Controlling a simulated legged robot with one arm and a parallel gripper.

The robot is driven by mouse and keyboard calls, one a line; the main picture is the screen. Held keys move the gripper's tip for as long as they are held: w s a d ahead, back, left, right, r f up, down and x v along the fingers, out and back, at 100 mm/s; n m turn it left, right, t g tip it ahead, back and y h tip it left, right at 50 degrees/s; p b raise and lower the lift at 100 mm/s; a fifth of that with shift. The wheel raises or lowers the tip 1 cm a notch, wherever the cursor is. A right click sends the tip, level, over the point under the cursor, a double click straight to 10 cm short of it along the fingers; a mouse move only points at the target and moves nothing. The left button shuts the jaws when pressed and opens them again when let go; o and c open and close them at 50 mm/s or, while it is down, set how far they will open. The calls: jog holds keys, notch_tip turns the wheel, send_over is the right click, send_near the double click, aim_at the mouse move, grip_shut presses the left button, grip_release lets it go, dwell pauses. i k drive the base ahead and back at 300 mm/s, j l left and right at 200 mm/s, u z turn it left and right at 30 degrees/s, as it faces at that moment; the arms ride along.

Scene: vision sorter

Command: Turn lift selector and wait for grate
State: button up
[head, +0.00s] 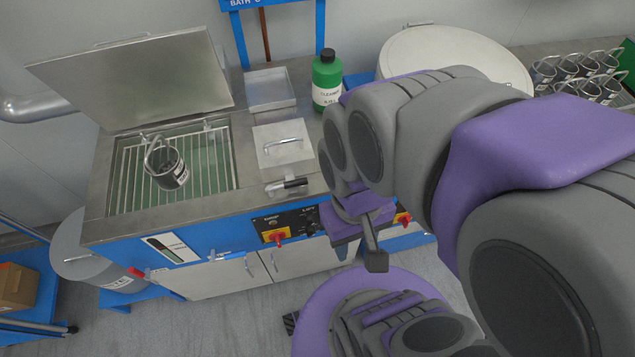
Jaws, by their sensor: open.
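The control panel (290,222) is on the blue front of the bath unit, with a label that seems to read LIFT. A small dark knob (311,228) sits below that label, close to the left of my gripper; its pointer position is too small to read. My gripper (357,238) is in front of the panel's right end, open, with one grey finger showing; I see nothing between the fingers. I cannot tell whether it touches the panel. The wire grate (206,165) lies in the open bath, and a metal cup (166,166) with a handle and label stands on it.
The bath lid (140,80) stands open. A red knob on a yellow plate (277,236) is left of the dark knob. A green bottle (327,78) stands behind, and several metal cups (590,72) are at the far right.

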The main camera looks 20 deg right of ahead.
aim_at(310, 220)
jog(key=k+l+z, duration=0.1)
jog(key=k+l, duration=0.25)
jog(key=k, duration=0.2)
jog(key=k+l, duration=0.4)
jog(key=k, duration=0.15)
jog(key=j+z, duration=0.05)
